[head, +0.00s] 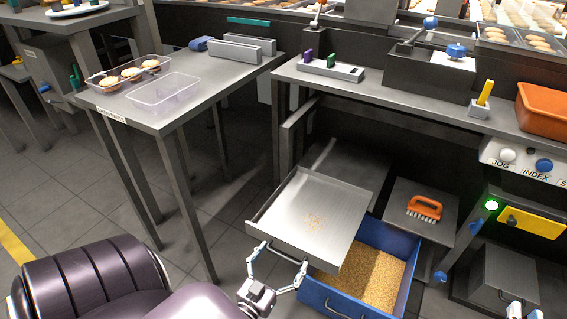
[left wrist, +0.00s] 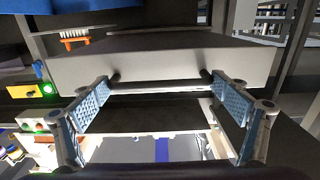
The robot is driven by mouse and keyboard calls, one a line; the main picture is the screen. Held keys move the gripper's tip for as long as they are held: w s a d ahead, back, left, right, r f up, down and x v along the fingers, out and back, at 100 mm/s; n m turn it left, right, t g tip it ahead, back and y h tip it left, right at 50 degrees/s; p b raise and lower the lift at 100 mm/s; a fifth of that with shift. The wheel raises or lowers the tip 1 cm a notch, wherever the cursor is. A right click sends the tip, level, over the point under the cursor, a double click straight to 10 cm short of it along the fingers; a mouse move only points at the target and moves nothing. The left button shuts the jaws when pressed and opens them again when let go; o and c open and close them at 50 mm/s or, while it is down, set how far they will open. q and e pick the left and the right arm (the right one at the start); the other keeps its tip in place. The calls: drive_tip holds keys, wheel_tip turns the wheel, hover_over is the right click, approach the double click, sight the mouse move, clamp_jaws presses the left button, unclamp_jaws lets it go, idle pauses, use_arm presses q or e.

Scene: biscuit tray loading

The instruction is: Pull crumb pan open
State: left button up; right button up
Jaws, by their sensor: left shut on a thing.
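The crumb pan (head: 290,205) is a shallow grey metal tray with a small patch of crumbs. It sticks out from under the bench, above part of a blue bin (head: 374,237). Its front wall (left wrist: 170,66) and dark bar handle (left wrist: 160,85) show in the left wrist view. The gripper hides part of the handle in the head view.
The blue bin holds tan crumbs. An orange brush (head: 425,208) lies on a grey shelf (head: 440,234) to the right. A side table (head: 205,85) with a clear biscuit tray (head: 126,75) stands at left. Open tiled floor (head: 60,180) lies below it.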

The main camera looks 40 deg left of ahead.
use_arm(q)
drive_tip(key=o, duration=1.4)
drive_tip(key=shift+o, duration=0.2)
drive_tip(key=v, duration=1.2)
drive_tip(key=shift+w, duration=0.1)
